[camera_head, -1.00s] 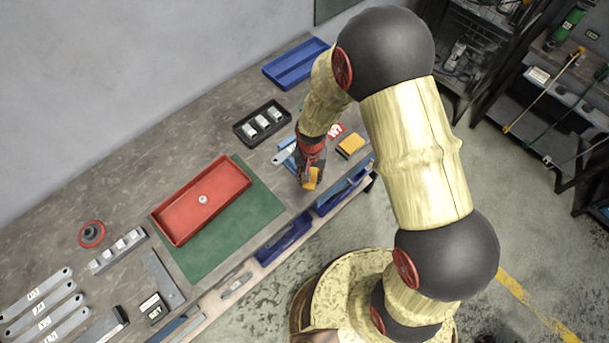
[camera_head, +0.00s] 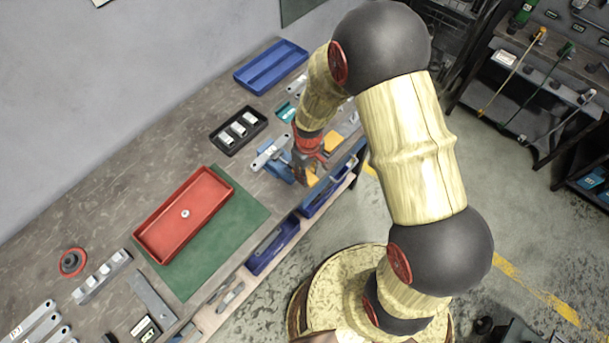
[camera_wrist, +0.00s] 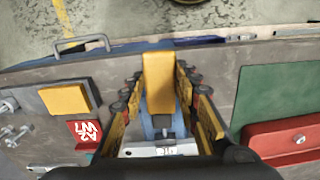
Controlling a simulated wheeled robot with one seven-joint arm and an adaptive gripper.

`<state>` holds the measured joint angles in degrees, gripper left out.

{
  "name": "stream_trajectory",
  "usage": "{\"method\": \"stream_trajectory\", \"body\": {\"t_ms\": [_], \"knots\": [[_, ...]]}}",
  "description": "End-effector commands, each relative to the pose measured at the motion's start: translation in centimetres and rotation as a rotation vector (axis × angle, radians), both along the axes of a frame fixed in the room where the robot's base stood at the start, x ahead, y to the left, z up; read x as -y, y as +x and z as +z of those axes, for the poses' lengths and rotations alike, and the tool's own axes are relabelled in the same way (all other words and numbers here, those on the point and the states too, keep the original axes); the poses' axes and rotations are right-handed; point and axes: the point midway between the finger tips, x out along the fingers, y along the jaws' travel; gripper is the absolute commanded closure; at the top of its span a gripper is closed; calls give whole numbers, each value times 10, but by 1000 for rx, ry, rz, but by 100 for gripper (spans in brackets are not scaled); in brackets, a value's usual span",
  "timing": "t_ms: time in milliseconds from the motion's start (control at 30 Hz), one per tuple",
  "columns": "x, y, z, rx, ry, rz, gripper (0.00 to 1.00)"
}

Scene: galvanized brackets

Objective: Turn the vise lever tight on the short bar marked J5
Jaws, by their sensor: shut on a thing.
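The blue vise (camera_head: 274,172) stands near the bench's front edge, partly hidden by my arm. A short pale metal bar (camera_head: 270,152) sits in it. The bar (camera_wrist: 140,152) also shows in the wrist view, with a small label too unclear to read surely. The orange-yellow vise lever (camera_wrist: 158,82) stands between my fingers in the wrist view, over the blue vise body (camera_wrist: 160,122). My gripper (camera_wrist: 157,88) is shut on this lever. In the head view my gripper (camera_head: 308,172) is at the vise's front side, and its fingertips are hard to make out.
A red tray (camera_head: 184,214) lies on a green mat (camera_head: 245,220) left of the vise. A black tray (camera_head: 238,131) holds small blocks behind it. Blue bins (camera_head: 273,247) hang along the front edge. A yellow block (camera_wrist: 65,99) and red tag (camera_wrist: 86,131) lie beside the vise.

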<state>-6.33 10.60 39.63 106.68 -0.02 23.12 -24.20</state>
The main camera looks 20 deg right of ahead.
Motion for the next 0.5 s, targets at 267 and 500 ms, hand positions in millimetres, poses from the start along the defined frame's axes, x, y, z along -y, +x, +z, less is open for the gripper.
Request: {"method": "stream_trajectory", "body": {"t_ms": [267, 500], "knots": [[4, 4, 0, 2, 0, 67, 100], [5, 4, 1, 2, 0, 79, 100]]}}
